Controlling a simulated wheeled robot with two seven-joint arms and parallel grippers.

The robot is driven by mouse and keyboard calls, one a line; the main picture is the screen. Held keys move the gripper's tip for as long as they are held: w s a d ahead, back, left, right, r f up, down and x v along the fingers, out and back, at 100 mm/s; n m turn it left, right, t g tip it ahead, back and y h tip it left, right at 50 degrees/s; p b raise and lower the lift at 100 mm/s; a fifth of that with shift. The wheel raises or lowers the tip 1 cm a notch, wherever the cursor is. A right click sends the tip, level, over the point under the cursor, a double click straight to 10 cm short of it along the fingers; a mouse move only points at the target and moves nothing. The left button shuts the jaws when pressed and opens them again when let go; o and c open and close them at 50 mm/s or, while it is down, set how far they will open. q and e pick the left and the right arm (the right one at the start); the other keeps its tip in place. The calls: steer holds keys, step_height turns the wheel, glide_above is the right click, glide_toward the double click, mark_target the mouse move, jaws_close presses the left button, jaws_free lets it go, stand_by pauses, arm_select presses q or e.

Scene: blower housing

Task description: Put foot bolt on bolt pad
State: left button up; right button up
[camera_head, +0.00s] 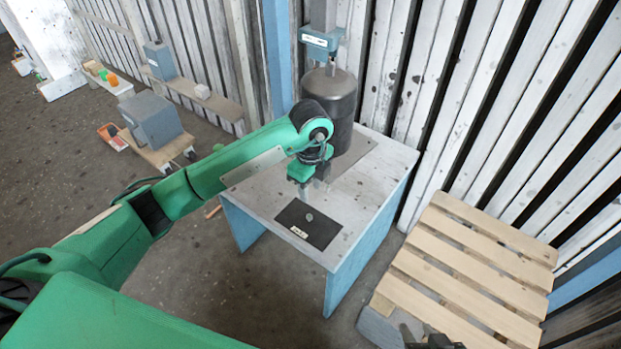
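The bolt pad is a dark rectangular mat (322,233) with a small white label, lying on the front part of the grey-topped table. A small grey round piece, which looks like the foot bolt (309,217), sits on the pad near its middle. My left gripper (312,190) is just above and behind the pad, apart from the small piece. Its fingers look spread, and I see nothing between them. At the bottom edge, a dark part that looks like my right gripper (430,339) is mostly cut off.
A dark cylindrical housing (338,100) stands on the table (362,196) behind my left gripper, under a blue-grey fixture (322,41). A wooden pallet (465,265) lies at the right. A grey box (151,120) on a wheeled dolly stands at the left.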

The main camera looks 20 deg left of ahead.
arm_select(q)
steer(key=s+d+r+m+g+h, duration=0.1)
steer(key=s+d+m+h, duration=0.2)
steer(key=s+d+h, duration=0.45)
steer(key=s+d+r+m+g+h, duration=0.15)
steer(key=s+d+h, duration=0.25)
steer(key=d, duration=0.6)
step_height(320, 180, up, 12)
steer(key=s+d+n+t+h, duration=0.25)
steer(key=t+h, duration=0.35)
steer(key=h, duration=0.4)
steer(key=w+a+f+n+t+y, duration=0.2)
steer(key=a+f+n+t+y, duration=0.1)
steer(key=a+n+t+y, duration=0.55)
steer(key=w+a+f+n+t+y, duration=0.25)
steer(key=a+n+t+y, duration=0.3)
steer(key=n, duration=0.55)
steer(key=s+a+f+n+g+y, duration=0.1)
steer(key=s+a+f+g+y, duration=0.1)
steer(key=s+f+g, duration=0.2)
steer(key=s+a+f+g+y, duration=0.2)
steer(key=s+f+g, duration=0.2)
steer(key=s+f, duration=0.7)
steer(key=shift+f+n+g, duration=0.35)
steer(key=shift+f, duration=0.4)
arm_select(e)
steer(key=shift+s+d, duration=0.1)
steer(key=shift+d, duration=0.15)
